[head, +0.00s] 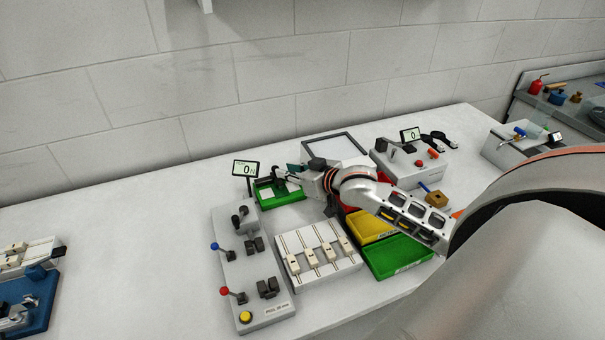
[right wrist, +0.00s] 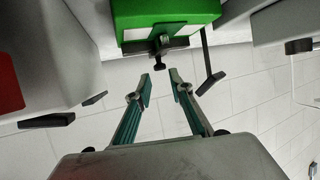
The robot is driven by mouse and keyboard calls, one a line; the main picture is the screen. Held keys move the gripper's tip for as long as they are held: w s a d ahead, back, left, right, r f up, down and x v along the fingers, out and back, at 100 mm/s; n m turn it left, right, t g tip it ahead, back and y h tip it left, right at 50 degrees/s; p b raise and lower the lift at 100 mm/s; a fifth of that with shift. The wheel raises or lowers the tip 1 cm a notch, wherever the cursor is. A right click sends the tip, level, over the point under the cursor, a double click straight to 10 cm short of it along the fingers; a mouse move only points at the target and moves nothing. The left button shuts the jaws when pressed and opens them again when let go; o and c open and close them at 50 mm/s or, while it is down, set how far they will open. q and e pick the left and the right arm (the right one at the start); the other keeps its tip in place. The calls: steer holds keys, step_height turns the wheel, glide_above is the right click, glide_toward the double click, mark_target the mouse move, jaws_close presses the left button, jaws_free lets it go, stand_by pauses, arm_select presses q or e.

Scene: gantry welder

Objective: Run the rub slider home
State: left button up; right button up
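A green unit (head: 279,199) with a black fitting on top stands on the bench, beside a small display reading 0 (head: 245,169). In the right wrist view the green unit (right wrist: 165,15) is at the top, with a black knob (right wrist: 159,52) on its near side. My right gripper (head: 284,173) is over the back of this unit in the head view. In the right wrist view its fingers (right wrist: 161,83) are apart, with nothing between them, short of the knob. I cannot tell for certain which part is the rub slider. My left gripper is not in view.
A grey lever panel (head: 231,276) and a white block with several cream sliders (head: 291,262) stand in front. Yellow (head: 370,228) and green (head: 398,262) bins lie under my right arm. A grey instrument (head: 420,172) stands at the right.

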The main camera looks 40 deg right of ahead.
steer(key=a+v, duration=0.1)
steer(key=v, duration=0.6)
steer(key=shift+s+d, duration=0.35)
steer(key=shift+d, duration=0.15)
steer(key=shift+r, duration=0.1)
